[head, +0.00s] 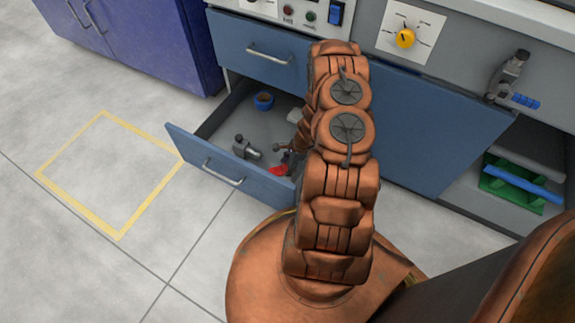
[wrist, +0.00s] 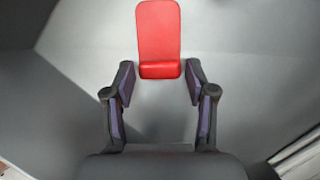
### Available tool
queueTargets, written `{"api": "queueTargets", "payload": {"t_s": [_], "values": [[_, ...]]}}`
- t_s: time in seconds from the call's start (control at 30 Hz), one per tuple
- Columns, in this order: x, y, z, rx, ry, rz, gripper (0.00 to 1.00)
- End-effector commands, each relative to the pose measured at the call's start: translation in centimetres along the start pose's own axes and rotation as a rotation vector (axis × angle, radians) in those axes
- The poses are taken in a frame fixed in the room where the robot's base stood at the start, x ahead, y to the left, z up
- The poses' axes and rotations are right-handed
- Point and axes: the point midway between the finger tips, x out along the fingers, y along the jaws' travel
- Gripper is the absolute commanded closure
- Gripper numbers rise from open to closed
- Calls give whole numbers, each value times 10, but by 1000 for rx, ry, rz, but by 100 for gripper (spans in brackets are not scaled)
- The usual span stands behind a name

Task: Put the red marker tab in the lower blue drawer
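The lower blue drawer (head: 225,167) is pulled open in the head view. The red marker tab (head: 278,169) shows inside it, close behind the drawer front, partly covered by my arm. In the wrist view the tab (wrist: 158,35) is a rounded red plate with a raised lip at its near end, against a grey surface. My gripper (wrist: 160,68) is open. Its fingertips stand on either side of the tab's near end, with a visible gap on each side. In the head view my arm hides most of the gripper.
A blue ring (head: 264,101) and a grey metal fitting (head: 245,148) are also in the drawer. The upper blue drawer (head: 240,55) is shut above. An open compartment with a green tray (head: 510,190) is at right. The floor at left is clear.

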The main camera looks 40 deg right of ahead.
Motion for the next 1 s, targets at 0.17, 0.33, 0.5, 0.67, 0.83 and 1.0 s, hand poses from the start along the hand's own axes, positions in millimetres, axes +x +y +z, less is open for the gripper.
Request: {"api": "queueTargets", "payload": {"t_s": [0.17,0.33,0.5,0.67,0.83,1.0], "values": [[0,0,0,0,0,0,29],[0,0,0,0,0,0,29],[-3,0,1,0,1,-1,29],[-29,-2,2,0,1,-5,29],[-62,-2,2,0,0,-4,29],[-94,-2,2,-1,2,-4,29]]}}
